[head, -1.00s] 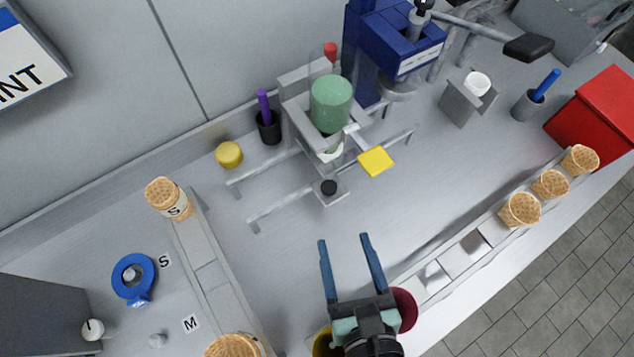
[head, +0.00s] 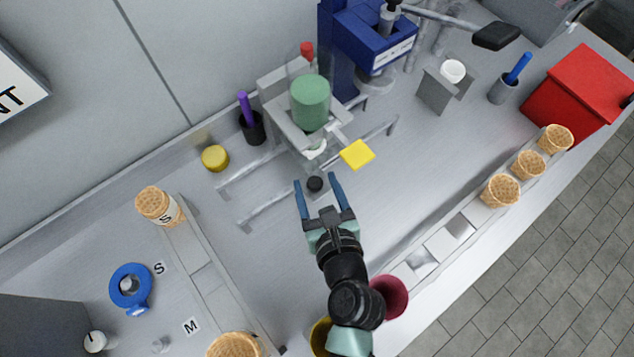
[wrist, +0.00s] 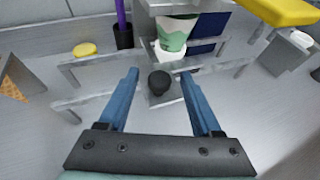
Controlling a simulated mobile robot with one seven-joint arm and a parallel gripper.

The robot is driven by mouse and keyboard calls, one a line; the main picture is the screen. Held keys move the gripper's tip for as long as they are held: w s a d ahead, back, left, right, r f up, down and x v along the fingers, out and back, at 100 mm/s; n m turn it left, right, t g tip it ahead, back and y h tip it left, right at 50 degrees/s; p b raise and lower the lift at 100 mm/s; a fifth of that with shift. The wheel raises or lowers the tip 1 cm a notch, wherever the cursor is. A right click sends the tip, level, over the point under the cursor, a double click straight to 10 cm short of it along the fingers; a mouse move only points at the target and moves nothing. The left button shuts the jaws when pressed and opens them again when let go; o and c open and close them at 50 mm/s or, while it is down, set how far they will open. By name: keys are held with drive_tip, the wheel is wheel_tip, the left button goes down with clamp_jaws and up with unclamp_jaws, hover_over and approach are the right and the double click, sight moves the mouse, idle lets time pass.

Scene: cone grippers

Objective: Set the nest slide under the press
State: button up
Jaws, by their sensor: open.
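The nest slide (wrist: 166,98) is a small grey carriage on two metal rails (head: 262,212), with a black knob (head: 315,184) at its front. A pale cup (wrist: 174,33) with green in it stands behind the knob, below a green cylinder (head: 311,100) on a grey stand. The blue press (head: 375,42) stands further right along the rails, with its ram over a round grey part (head: 374,82). My gripper (head: 316,180) is open, its blue fingers on either side of the knob. The knob also shows between the fingertips in the wrist view (wrist: 159,82). I cannot tell whether either finger touches it.
A yellow tab (head: 357,154) sticks out right of the slide, near my fingers. A purple pen in a black cup (head: 252,127) and a yellow disc (head: 215,158) stand left. Waffle cones (head: 501,190) stand in a rack at right. The rails right of the slide look clear.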

clamp_jaws()
idle(0.3)
idle(1.1)
